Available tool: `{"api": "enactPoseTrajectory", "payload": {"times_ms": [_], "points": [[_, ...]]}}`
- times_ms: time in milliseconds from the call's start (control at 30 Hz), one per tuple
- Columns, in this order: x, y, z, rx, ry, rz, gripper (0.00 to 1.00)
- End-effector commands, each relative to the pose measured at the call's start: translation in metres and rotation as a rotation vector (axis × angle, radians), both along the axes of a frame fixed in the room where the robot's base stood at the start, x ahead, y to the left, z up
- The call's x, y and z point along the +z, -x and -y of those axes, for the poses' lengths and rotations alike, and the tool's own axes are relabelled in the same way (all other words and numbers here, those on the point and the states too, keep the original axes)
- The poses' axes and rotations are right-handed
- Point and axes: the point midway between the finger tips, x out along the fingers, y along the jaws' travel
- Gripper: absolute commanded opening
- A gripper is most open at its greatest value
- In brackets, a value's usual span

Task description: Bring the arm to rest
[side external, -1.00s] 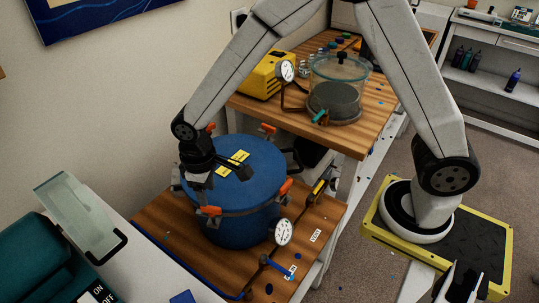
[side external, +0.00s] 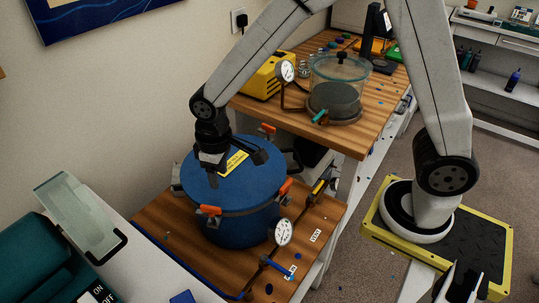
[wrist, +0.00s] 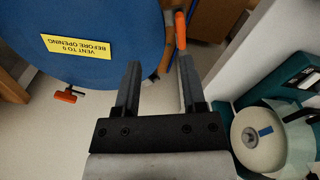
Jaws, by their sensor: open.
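My gripper (side external: 238,171) hangs over the lid of the blue pressure pot (side external: 240,220) in the side external view, its fingers pointing down and apart. In the wrist view my gripper (wrist: 157,85) is open with nothing between its fingers. The pot's blue lid (wrist: 75,25) fills the upper left there, with a yellow label reading "VENT TO 0 BEFORE OPENING" (wrist: 76,47). An orange-handled clamp (wrist: 180,30) shows beyond the right fingertip; I cannot tell whether they touch.
A pressure gauge (side external: 284,232) and blue-handled valve (side external: 277,268) stand at the pot's front right. A clear vacuum chamber (side external: 340,85) and yellow pump (side external: 268,76) stand on the wooden bench behind. A teal machine (side external: 40,260) is at lower left.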

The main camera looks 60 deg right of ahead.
Motion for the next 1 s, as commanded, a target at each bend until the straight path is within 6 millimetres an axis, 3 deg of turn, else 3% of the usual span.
{"api": "enactPoseTrajectory", "payload": {"times_ms": [300, 500, 700, 1000], "points": [[0.015, 0.046, 0.079, -0.193, -0.025, 0.103, 0.53], [0.017, 0.079, 0.112, -0.297, -0.032, 0.161, 0.53], [0.017, 0.095, 0.125, -0.342, -0.034, 0.188, 0.53], [0.016, 0.096, 0.126, -0.346, -0.034, 0.190, 0.53]]}}
